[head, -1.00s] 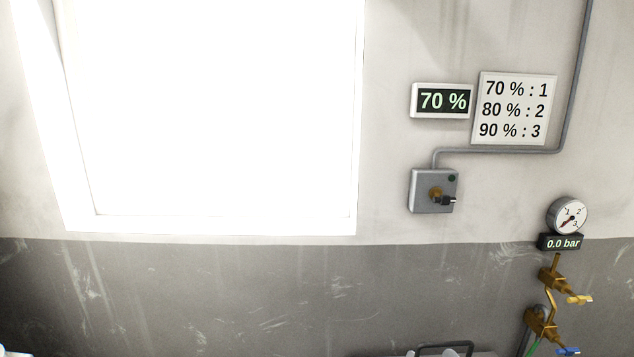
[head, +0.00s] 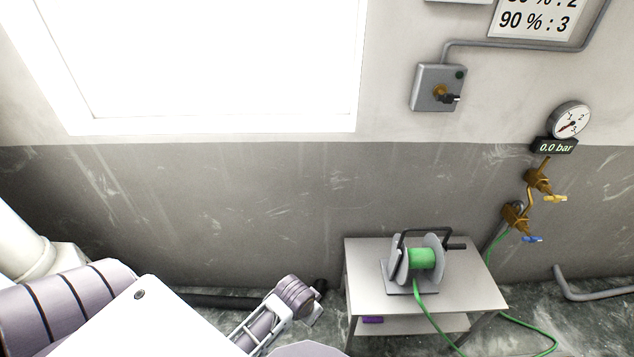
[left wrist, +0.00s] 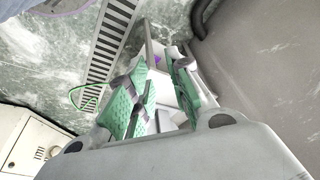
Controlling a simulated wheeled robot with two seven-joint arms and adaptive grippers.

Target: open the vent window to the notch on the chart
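The window (head: 230,60) is a bright white pane in a white frame at the upper left of the head view; how far it stands open cannot be told. The chart (head: 537,20) is cut by the top edge, with "90 % : 3" readable. My left gripper (left wrist: 163,98) shows green-padded fingers spread apart and empty in the left wrist view. It is low, well below the box. My right gripper is out of view.
A small table (head: 365,275) holds a reel (head: 422,258) with green hose that trails onto the floor. A gauge (head: 570,121), a "0.0 bar" display (head: 555,146) and valves with yellow (head: 555,198) and blue (head: 533,239) handles are at right. The wall before the box is clear.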

